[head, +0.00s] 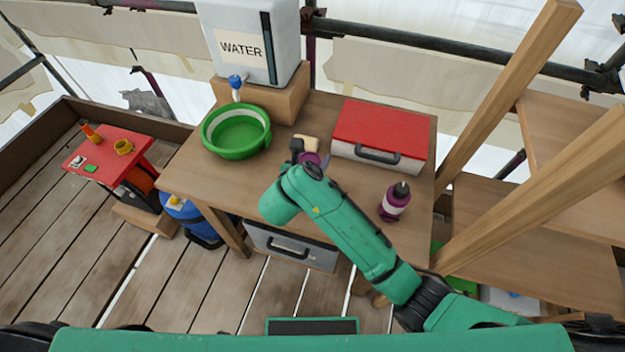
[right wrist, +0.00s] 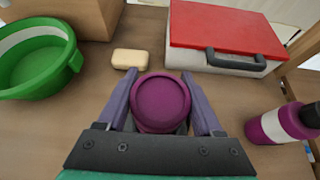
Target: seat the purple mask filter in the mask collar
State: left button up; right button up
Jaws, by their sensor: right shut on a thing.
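The purple mask filter (right wrist: 161,102) is a round purple disc with a raised rim, seen from above in the right wrist view. My right gripper (right wrist: 161,78) is shut on it, with one finger at each side. In the head view the filter (head: 312,158) shows only in part behind my right arm, over the wooden table, just in front of a pale soap bar. Whether it touches the tabletop I cannot tell. I cannot make out the mask collar in either view. My left gripper is not in view.
The soap bar (right wrist: 130,59), green basin (head: 236,132), red-lidded case (head: 378,134) and purple bottle (head: 394,202) stand around the gripper on the table (head: 190,178). A water tank (head: 250,40) stands behind. A red side table (head: 108,158) with small items is at left.

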jog(key=f+b, duration=0.2)
jog(key=f, duration=0.1)
jog(key=f+b, duration=0.1)
jog(key=shift+s+f+b, duration=0.25)
jog(key=shift+f+b, duration=0.05)
jog(key=shift+w+r, duration=0.1)
jog(key=shift+r, duration=0.05)
jog(key=shift+f, duration=0.2)
jog(key=o, duration=1.4)
jog(key=shift+r, duration=0.1)
jog(key=shift+c, duration=0.2)
jog(key=shift+r, duration=0.1)
jog(key=b+v, duration=0.1)
jog(key=v, duration=1.1)
